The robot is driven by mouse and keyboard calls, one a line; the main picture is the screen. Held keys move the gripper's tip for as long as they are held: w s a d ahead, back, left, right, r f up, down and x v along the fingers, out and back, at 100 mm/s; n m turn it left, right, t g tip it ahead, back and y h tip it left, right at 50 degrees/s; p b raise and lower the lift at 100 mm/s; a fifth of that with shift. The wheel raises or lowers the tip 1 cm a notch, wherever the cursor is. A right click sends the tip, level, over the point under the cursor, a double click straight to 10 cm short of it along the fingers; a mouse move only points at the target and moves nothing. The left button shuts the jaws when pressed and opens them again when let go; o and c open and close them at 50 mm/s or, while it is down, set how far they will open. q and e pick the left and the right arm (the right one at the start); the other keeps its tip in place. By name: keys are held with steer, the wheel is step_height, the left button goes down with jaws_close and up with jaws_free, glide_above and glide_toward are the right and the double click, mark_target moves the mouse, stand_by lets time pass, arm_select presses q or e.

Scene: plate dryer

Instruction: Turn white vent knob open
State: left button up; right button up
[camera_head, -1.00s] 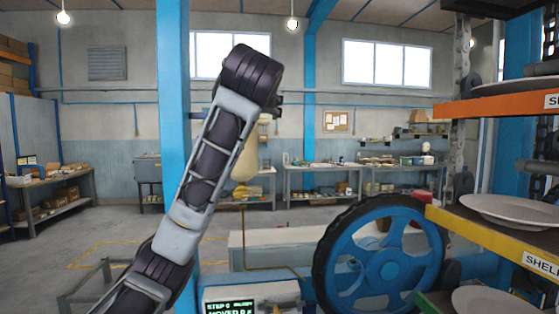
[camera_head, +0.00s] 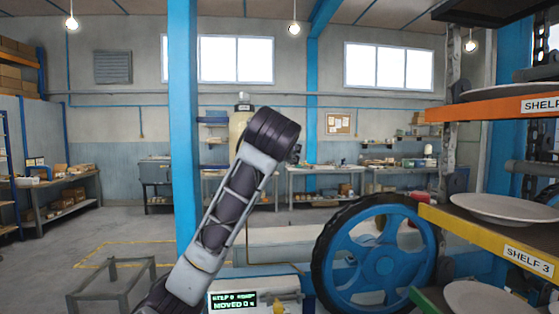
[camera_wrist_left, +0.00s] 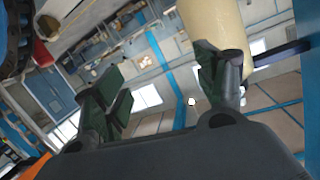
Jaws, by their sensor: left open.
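I cannot clearly make out a white vent knob in either view. A cream tank (camera_head: 238,127) with a small pale fitting (camera_head: 243,98) on top stands behind my left arm in the head view, partly hidden by it. In the left wrist view a cream cylinder (camera_wrist_left: 212,22) shows beyond the fingers, near the right one. My left gripper (camera_wrist_left: 160,85) is open, its dark fingers spread with nothing between them. In the head view my raised left wrist hides most of the gripper. My right gripper is not in view.
A large blue wheel with a black rim (camera_head: 378,262) stands right of my left arm. A shelf rack with plates (camera_head: 505,208) fills the right side. A lit display panel (camera_head: 233,300) sits low in front. Open floor lies to the left.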

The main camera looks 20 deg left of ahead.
arm_select(q)
steer(key=shift+w+d+f, duration=0.1)
steer(key=shift+d+f, duration=0.2)
steer(key=shift+f, duration=0.6)
